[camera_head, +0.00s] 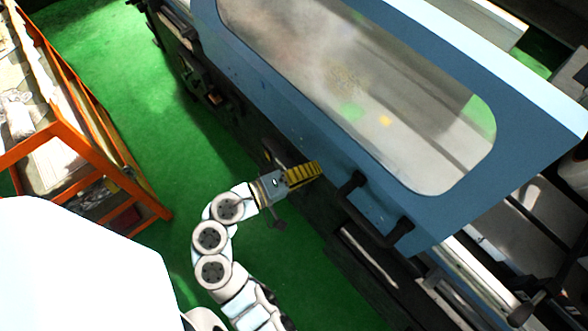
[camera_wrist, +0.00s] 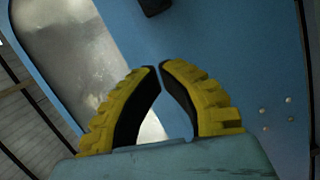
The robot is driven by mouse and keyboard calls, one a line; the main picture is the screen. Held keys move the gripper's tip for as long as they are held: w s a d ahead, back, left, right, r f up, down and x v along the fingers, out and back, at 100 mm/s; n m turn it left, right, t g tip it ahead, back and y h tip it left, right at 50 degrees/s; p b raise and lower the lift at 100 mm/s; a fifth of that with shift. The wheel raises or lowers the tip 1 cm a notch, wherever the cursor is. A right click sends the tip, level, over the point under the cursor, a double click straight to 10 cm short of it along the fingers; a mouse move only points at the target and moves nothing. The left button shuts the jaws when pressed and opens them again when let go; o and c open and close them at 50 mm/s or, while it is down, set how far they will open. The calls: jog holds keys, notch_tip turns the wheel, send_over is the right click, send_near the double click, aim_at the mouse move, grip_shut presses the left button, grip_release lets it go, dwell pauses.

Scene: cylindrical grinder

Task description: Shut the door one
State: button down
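The blue door (camera_head: 330,145) of the grinder has a long rounded window (camera_head: 365,90) and a black bar handle (camera_head: 372,210) near its lower right end. The blue panel (camera_wrist: 235,60) fills much of the wrist view, with part of the window (camera_wrist: 75,50) at left. A dark piece (camera_wrist: 153,6), perhaps a handle end, shows at the top edge. My gripper (camera_head: 318,170) is left of the handle, close to the door's lower edge, apart from the handle. In the wrist view its yellow fingers (camera_wrist: 160,68) nearly meet at the tips, with nothing between them.
An orange-framed rack (camera_head: 85,150) stands at left on the green floor (camera_head: 110,75). Grey machine parts (camera_head: 535,225) lie uncovered right of the door. Dark machine fittings (camera_head: 215,95) run along the machine's front. Green floor is free between rack and machine.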

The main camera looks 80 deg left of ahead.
jog(key=shift+v, duration=2.55)
